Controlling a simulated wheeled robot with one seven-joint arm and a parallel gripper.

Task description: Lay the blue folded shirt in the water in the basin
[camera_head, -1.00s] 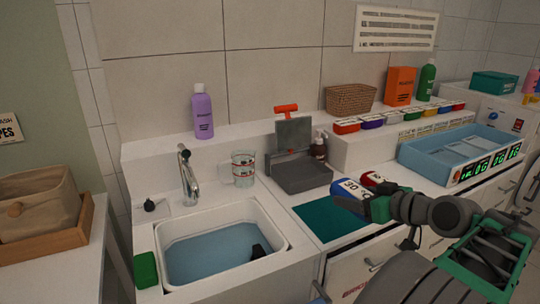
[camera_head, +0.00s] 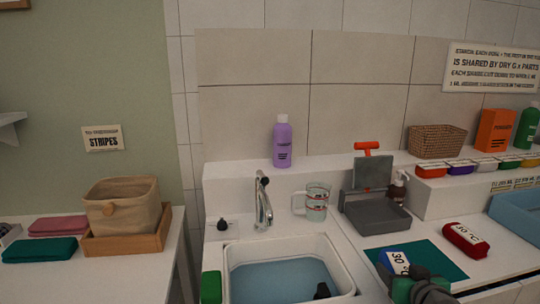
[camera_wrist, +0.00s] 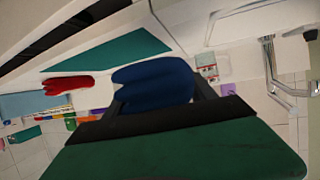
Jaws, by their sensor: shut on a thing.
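The blue folded shirt (camera_head: 394,262), with a white label reading 30, is held between the fingers of my gripper (camera_head: 425,291) in the head view, over or near the teal mat. In the wrist view the blue shirt (camera_wrist: 153,84) sits between the two dark fingers, and my gripper (camera_wrist: 160,112) is shut on it. The white basin (camera_head: 338,262) is left of my gripper and holds blue water (camera_head: 278,281). A dark object (camera_head: 322,291) sits at the basin's lower right. The basin's front is cut off by the picture's edge.
A red folded shirt (camera_head: 466,239) lies right of the teal mat (camera_head: 440,261). The faucet (camera_head: 263,202), a measuring jug (camera_head: 316,202) and a grey scale-like tray (camera_head: 374,215) stand behind. A green block (camera_head: 211,287) is left of the basin.

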